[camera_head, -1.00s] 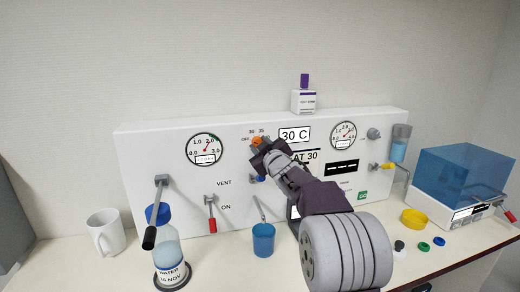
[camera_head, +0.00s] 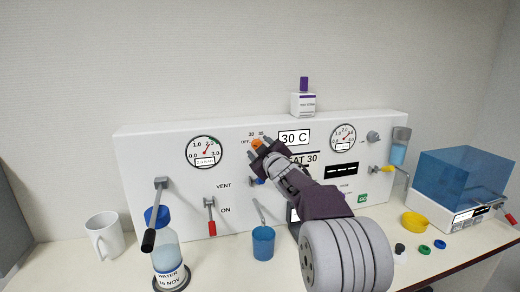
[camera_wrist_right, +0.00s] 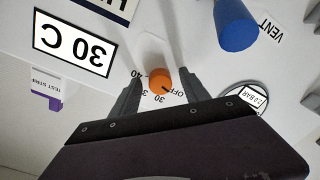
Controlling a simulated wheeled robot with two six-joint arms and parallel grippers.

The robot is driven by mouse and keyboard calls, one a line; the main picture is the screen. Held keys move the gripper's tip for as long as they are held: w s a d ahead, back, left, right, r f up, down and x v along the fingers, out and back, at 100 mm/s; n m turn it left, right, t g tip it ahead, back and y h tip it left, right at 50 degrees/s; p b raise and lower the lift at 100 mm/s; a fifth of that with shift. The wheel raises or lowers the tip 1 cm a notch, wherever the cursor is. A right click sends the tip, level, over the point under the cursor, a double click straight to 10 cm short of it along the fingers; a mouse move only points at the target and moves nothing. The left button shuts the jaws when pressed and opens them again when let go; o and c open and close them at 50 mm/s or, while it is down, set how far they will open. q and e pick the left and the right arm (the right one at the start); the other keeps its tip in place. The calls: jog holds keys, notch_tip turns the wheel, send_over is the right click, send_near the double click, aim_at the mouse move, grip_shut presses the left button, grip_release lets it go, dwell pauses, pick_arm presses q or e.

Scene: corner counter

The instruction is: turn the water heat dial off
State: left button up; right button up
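The orange heat dial (camera_head: 257,144) sits on the front of the white machine, with 30, 35, 40 and OFF marks around it. It also shows in the right wrist view (camera_wrist_right: 158,80), where its dark pointer mark faces the region between 30 and OFF. My right gripper (camera_head: 262,150) is at the dial. Its fingers (camera_wrist_right: 156,90) are open, one on each side of the dial; whether they touch it I cannot tell. The display (camera_head: 294,137) reads 30 C and text below reads HEAT 30, partly hidden by my arm. My left gripper is not in view.
A blue knob (camera_wrist_right: 236,25) is close to the gripper. Levers (camera_head: 160,195) and a red-handled switch (camera_head: 211,217) stick out at left. A water bottle (camera_head: 166,248), blue cup (camera_head: 263,242) and white mug (camera_head: 104,236) stand in front. A small box (camera_head: 303,104) is on top.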

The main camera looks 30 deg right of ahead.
jog(key=shift+s, duration=0.1)
jog(key=v, duration=0.8)
jog(key=shift+s+a, duration=0.2)
jog(key=shift+s, duration=0.2)
